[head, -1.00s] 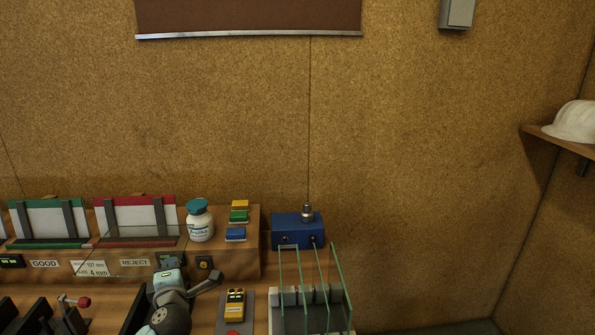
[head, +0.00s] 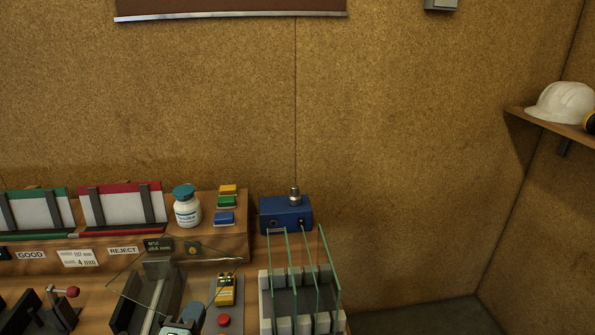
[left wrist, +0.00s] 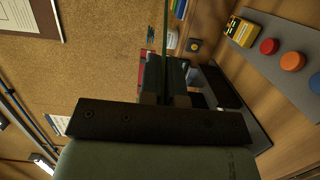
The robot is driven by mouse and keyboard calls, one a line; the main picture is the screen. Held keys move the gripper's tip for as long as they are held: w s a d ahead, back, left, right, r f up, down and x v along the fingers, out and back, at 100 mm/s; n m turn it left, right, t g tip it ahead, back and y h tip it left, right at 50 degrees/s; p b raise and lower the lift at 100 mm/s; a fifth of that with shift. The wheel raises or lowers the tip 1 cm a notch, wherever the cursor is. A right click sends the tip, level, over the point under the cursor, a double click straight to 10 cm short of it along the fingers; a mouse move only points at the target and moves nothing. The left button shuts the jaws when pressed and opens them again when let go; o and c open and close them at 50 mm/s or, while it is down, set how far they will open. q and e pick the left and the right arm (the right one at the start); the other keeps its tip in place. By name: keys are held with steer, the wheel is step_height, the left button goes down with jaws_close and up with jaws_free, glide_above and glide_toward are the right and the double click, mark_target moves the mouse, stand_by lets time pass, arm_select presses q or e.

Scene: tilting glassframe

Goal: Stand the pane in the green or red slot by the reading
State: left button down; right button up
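My left gripper (head: 186,318) is low in the head view, in front of the dark gauge fixture. It is shut on a clear glass pane; the pane's thin outline (head: 207,261) shows above it in the head view. In the left wrist view the pane (left wrist: 166,28) is a thin green edge rising from between the fingers (left wrist: 165,82). The green slot rack (head: 40,233) stands at far left, above the GOOD label. The red slot rack (head: 122,225) is to its right, above the REJECT label. A small dark display (head: 158,245) has unreadable text. My right gripper is not in view.
A grey rack (head: 265,308) with several upright panes stands at right. The fixture (head: 128,313), a yellow meter (head: 226,289) and a red button (head: 223,320) are near the gripper. A white bottle (head: 187,212) and a blue box (head: 286,216) stand behind.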

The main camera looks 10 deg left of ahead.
mark_target(162, 262)
arm_select(q)
steer(key=w+a+r+n+y, duration=0.1)
steer(key=w+a+n+y, duration=0.1)
steer(key=w+a, duration=0.2)
steer(key=w+a+r+n+g+y, duration=0.1)
steer(key=w+a+y, duration=0.2)
steer(key=w+a, duration=0.1)
steer(key=w+a+r+n+g+y+b, duration=0.1)
steer(key=w+a+n+y, duration=0.1)
steer(key=w+a+y, duration=0.1)
steer(key=shift+w+a+n, duration=0.3)
steer(key=shift+w+a, duration=0.15)
steer(key=shift+a, duration=0.35)
steer(key=shift+w+a+r+y, duration=0.1)
steer(key=shift+w+a+y, duration=0.05)
steer(key=shift+a+y, duration=0.2)
steer(key=shift+d, duration=0.1)
step_height(162, 262, down, 18)
steer(key=shift+f+b, duration=0.15)
steer(key=shift+b, duration=0.95)
steer(key=shift+f+p, duration=0.3)
steer(key=shift+p, duration=0.05)
steer(key=shift+d+f, duration=0.1)
steer(key=shift+f, duration=0.3)
steer(key=c, duration=1.6)
jaws_free()
steer(key=shift+f, duration=0.2)
steer(key=shift+o, duration=1.4)
steer(key=shift+r, duration=0.1)
